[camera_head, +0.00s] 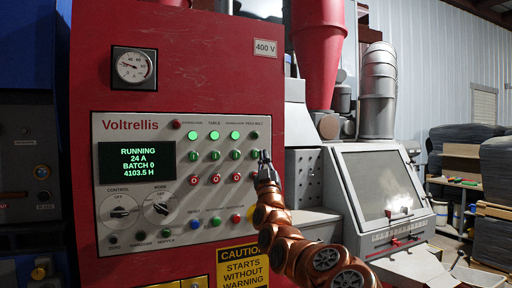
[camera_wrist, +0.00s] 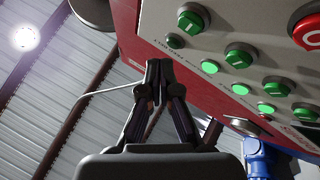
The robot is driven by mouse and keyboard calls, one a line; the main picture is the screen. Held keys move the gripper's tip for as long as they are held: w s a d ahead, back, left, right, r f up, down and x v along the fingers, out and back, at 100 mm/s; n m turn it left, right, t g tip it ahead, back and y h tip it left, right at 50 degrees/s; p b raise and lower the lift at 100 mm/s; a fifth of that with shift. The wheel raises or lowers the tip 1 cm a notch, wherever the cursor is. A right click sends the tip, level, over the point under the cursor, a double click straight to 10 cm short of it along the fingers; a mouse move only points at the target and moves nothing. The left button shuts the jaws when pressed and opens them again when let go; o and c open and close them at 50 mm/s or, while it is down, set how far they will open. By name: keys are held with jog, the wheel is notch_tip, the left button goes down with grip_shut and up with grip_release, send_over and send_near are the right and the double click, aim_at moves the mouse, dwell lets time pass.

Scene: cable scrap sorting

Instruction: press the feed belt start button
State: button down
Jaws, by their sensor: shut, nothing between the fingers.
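The feed belt start button (camera_head: 254,153) is the green button at the right end of the start row, under a dark lamp (camera_head: 254,135). In the wrist view this button (camera_wrist: 193,18) is at the top, just beyond and right of my fingertips, with its dark lamp (camera_wrist: 175,41) nearby. My gripper (camera_head: 264,156) is shut and empty at the panel's right edge, immediately right of the button. In the wrist view the closed fingers (camera_wrist: 157,66) point up the picture. I see no clear contact with the button. Part of the panel behind my gripper is hidden.
The other columns have lit green lamps (camera_head: 214,135), green start buttons (camera_head: 214,155) and red stop buttons (camera_head: 215,179). The display (camera_head: 137,162) reads RUNNING, 24 A, BATCH 0. Two selector knobs (camera_head: 119,206) sit below it. A grey machine with a window (camera_head: 378,183) stands right of the cabinet.

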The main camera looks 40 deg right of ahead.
aim_at(255, 154)
jog(key=shift+w+d, duration=0.25)
jog(key=shift+w, duration=0.45)
jog(key=shift+w+d, duration=0.2)
jog(key=shift+w, duration=0.5)
jog(key=shift+w+d, duration=0.1)
jog(key=shift+w, duration=0.05)
dwell(0.4)
jog(key=shift+w, duration=0.3)
jog(key=shift+w+d+b, duration=0.2)
jog(key=shift+w+b, duration=0.1)
jog(key=shift+w, duration=0.1)
dwell(0.9)
jog(key=shift+s+a+f+b, duration=0.1)
jog(key=shift+s+f+b, duration=0.2)
jog(key=shift+b, duration=0.4)
jog(key=shift+s+a+r+b, duration=0.15)
jog(key=shift+s+r+b, duration=0.1)
jog(key=shift+s+b, duration=0.35)
